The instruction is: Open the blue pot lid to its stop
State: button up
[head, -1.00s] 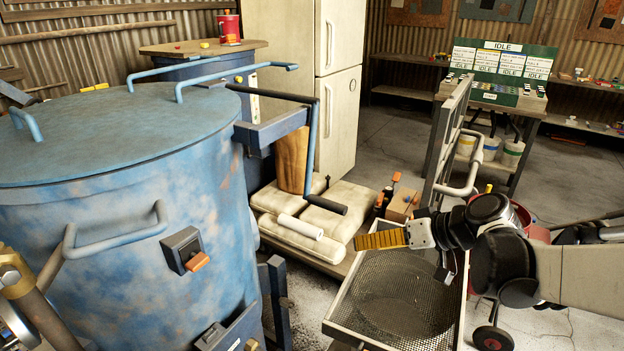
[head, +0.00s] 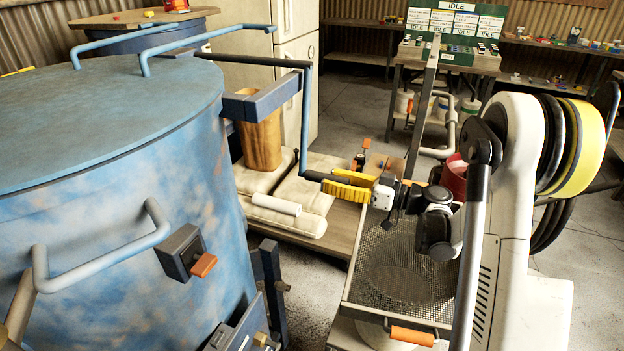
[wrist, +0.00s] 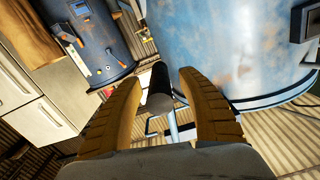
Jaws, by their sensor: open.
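The blue lid (head: 90,115) lies flat on top of the large blue pot (head: 110,245) at the left of the head view, and looks closed. A crank (head: 305,120) hangs beside the pot on a bracket, with a black grip (head: 314,176) at its lower end. My gripper (head: 343,184) has yellow fingers and is at that grip's right end. In the wrist view my gripper (wrist: 160,85) is open, and the black grip (wrist: 159,90) shows end-on between the fingers. I cannot tell how deep it sits; no finger clearly touches it.
An orange-handled latch (head: 204,264) and a bent handle (head: 100,250) stick out from the pot's side. Pale sacks (head: 310,190) lie on a pallet behind the crank. A mesh basket (head: 400,275) is below my gripper. Clear floor (head: 355,105) lies farther back.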

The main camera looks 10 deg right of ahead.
aim_at(305, 175)
jog(key=b+x, duration=0.1)
jog(key=x, duration=0.4)
jog(key=shift+c, duration=0.4)
grip_shut()
jog(key=shift+a, duration=0.1)
